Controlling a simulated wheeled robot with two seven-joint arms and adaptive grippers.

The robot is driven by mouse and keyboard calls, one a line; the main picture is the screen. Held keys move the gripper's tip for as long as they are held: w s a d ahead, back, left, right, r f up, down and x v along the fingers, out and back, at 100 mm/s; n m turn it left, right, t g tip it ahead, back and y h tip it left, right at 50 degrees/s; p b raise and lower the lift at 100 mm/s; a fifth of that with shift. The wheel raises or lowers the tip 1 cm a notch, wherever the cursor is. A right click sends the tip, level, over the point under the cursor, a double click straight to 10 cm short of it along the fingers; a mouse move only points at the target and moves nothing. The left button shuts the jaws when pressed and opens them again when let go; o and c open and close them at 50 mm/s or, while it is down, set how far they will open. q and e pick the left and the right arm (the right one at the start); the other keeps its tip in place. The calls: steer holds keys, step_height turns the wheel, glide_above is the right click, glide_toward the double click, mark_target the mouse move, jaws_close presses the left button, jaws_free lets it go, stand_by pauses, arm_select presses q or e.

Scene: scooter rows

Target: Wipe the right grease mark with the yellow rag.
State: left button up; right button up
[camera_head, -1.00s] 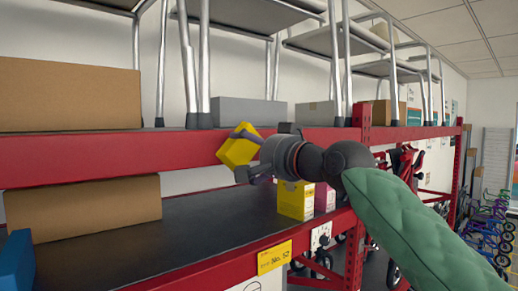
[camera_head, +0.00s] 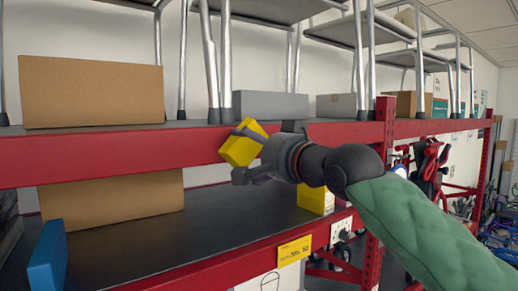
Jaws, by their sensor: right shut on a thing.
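My right gripper (camera_head: 246,155) is in the middle of the view, in front of the rack's upper red beam. It is shut on the yellow rag (camera_head: 238,149), which looks like a thick folded block at its fingertips. From this angle I cannot tell whether the rag touches the beam. I make out no grease mark in this view. My left gripper is not in view.
The upper red beam (camera_head: 90,155) carries a cardboard box (camera_head: 90,90), a grey box (camera_head: 270,105) and metal-legged chairs. The dark lower shelf (camera_head: 230,220) holds another cardboard box (camera_head: 110,212), a blue object (camera_head: 47,258) and a yellow box (camera_head: 316,199). Its middle is clear.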

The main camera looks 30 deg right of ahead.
steer(key=shift+s, duration=0.7)
steer(key=shift+s+d+b, duration=0.2)
steer(key=shift+s+b, duration=0.35)
steer(key=shift+s, duration=1.7)
steer(key=s, duration=0.3)
steer(key=shift+d, duration=0.1)
steer(key=shift+w, duration=0.2)
